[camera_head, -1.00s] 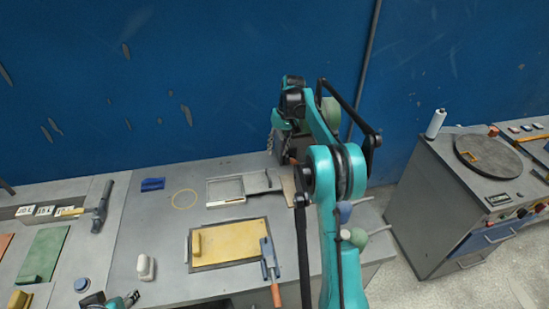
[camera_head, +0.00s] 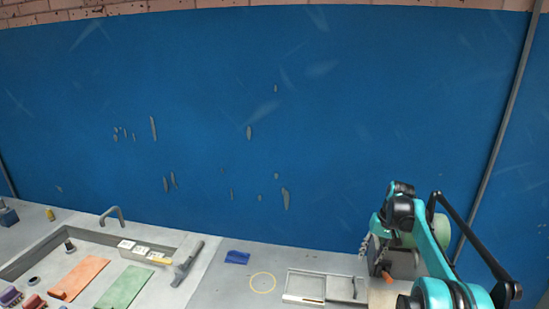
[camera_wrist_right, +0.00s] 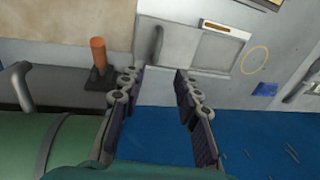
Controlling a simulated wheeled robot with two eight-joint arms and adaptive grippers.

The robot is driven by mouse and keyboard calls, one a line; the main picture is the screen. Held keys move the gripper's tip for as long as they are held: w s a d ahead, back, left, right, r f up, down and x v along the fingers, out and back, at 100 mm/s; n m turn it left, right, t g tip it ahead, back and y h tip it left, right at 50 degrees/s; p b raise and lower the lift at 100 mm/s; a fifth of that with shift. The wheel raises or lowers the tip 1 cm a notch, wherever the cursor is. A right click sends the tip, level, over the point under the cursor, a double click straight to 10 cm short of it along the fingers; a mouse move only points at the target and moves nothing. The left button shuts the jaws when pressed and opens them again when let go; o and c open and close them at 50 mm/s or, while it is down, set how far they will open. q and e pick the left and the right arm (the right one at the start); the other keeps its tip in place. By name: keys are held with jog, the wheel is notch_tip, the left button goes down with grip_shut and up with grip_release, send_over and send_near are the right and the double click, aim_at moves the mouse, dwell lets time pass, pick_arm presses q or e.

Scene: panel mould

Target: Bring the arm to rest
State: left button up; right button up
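My right arm stands at the right of the head view, bent, with teal links and black joints. Its right gripper (camera_wrist_right: 158,76) shows in the right wrist view with two dark fingers spread apart. Nothing is between the fingertips. They hang over the back of the worktop, with the blue wall or floor area beyond. My left gripper is not in view.
A pale metal frame (camera_head: 304,299) lies on the grey worktop, with a yellow ring (camera_head: 263,282) and blue piece (camera_head: 235,257) left of it. An orange-handled tool (camera_wrist_right: 97,52) is near the gripper. Green (camera_head: 126,287) and orange (camera_head: 79,278) slabs lie left. A blue wall (camera_head: 230,110) stands behind.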

jog(key=s+a+r+n+t+h+b, duration=0.1)
jog(key=s+a+r+t, duration=0.15)
jog(key=s+a, duration=0.45)
jog(key=s+a+r+n+t+h+b, duration=0.1)
jog(key=s+a+r, duration=0.3)
jog(key=s+a, duration=0.3)
jog(key=s+a+f+t, duration=0.1)
jog(key=s+a+f, duration=0.1)
jog(key=s, duration=0.3)
jog(key=s+a+f+t, duration=0.1)
jog(key=s+f, duration=0.2)
jog(key=s, duration=0.3)
jog(key=s+a+f+n+t+b, duration=0.1)
jog(key=s+a+f, duration=0.1)
jog(key=s, duration=0.4)
jog(key=shift+s+a+f, duration=0.2)
jog(key=shift+a+f, duration=0.15)
jog(key=shift+f, duration=0.5)
